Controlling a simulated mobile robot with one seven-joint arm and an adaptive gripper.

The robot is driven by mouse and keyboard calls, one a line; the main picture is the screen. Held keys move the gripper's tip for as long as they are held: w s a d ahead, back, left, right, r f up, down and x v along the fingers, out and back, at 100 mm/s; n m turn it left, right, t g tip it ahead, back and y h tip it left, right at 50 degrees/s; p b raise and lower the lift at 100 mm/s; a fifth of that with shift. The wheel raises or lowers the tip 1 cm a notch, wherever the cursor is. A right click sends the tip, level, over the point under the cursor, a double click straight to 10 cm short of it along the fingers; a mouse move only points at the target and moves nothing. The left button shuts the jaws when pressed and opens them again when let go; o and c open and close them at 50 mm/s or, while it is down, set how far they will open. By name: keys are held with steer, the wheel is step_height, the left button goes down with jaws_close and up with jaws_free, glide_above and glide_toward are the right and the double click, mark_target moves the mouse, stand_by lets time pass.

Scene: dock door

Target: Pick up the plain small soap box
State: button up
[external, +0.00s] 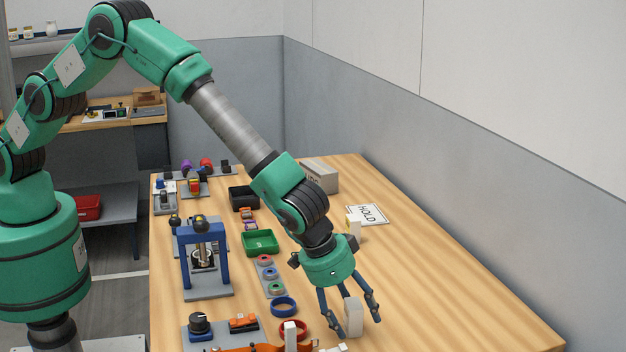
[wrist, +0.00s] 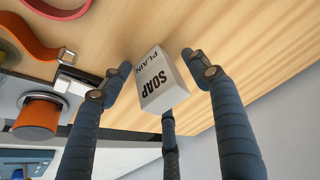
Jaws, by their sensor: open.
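The small soap box (wrist: 164,84) is white with grey sides and reads "SOAP PLAIN" in the wrist view. It also shows in the external view (external: 353,316), near the front of the wooden table. My gripper (wrist: 160,90) has three dark blue fingers, spread open around the box. In the wrist view there is a gap between the box and the right finger; the left finger is close to the box, and I cannot tell whether it touches. In the external view my gripper (external: 350,318) points down, with the box between its fingers.
An orange strap (wrist: 28,38) with a metal buckle lies beside the box. A blue ring (external: 284,307) and a red ring (external: 295,327) lie to the left. A "HOLD" sign (external: 368,214) lies further back. The table's right side is clear.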

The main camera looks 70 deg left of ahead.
mark_target(354, 303)
stand_by(0.3)
steer(key=c, duration=1.5)
steer(key=shift+r, duration=0.1)
step_height(354, 303, up, 10)
steer(key=shift+f+p, duration=0.1)
steer(key=shift+p, duration=0.5)
